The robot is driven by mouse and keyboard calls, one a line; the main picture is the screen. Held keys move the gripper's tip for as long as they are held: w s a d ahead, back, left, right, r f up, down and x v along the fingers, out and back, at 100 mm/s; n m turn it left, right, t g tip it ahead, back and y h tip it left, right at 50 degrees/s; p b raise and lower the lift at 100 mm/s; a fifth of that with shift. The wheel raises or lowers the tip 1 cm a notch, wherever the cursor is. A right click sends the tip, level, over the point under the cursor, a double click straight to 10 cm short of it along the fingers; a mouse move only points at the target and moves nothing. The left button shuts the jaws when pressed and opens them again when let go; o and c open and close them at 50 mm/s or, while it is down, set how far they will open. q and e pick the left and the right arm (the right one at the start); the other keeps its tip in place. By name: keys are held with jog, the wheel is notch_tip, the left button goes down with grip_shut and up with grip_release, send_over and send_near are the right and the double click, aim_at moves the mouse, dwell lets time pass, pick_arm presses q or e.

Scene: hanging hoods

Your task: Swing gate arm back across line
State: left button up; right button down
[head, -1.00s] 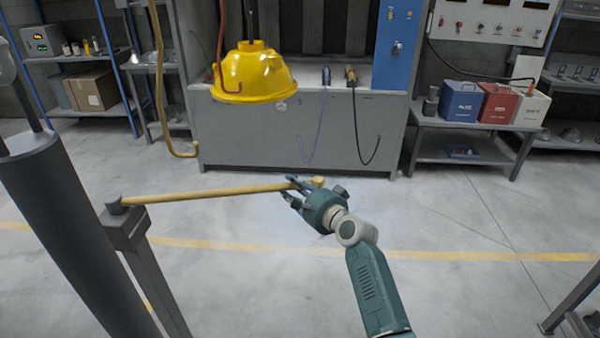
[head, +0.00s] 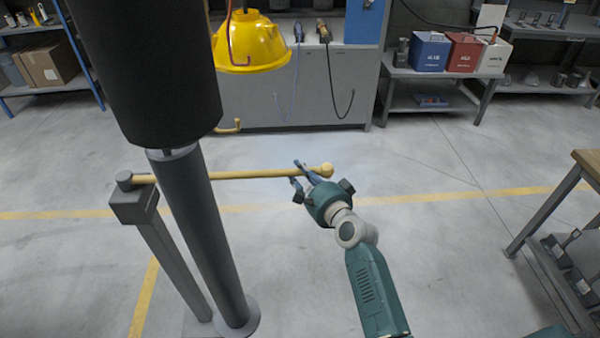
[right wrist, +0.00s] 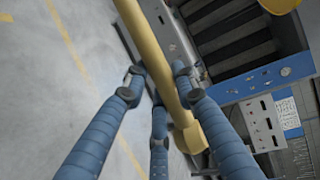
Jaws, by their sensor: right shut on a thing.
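The gate arm (head: 245,174) is a yellow bar with a round knob at its right end. It runs nearly level from a grey hinge post (head: 140,205) on the left, above and roughly along the yellow floor line (head: 445,196). My right gripper (head: 304,174) is shut on the gate arm just short of the knob. In the right wrist view the blue fingers (right wrist: 160,84) sit on both sides of the gate arm (right wrist: 150,50). A pole hides part of the bar near the post. My left gripper is not in view.
A dark pole (head: 205,235) with a thick upper part stands close in front of the gate post. A yellow hood (head: 250,42) hangs before a grey cabinet (head: 240,105) at the back. A table (head: 560,205) stands at right. The middle floor is clear.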

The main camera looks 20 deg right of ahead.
jog(key=c, duration=1.4)
grip_release()
jog(key=shift+o, duration=0.2)
jog(key=shift+s, duration=0.1)
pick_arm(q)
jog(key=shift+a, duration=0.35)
pick_arm(e)
jog(key=v, duration=1.2)
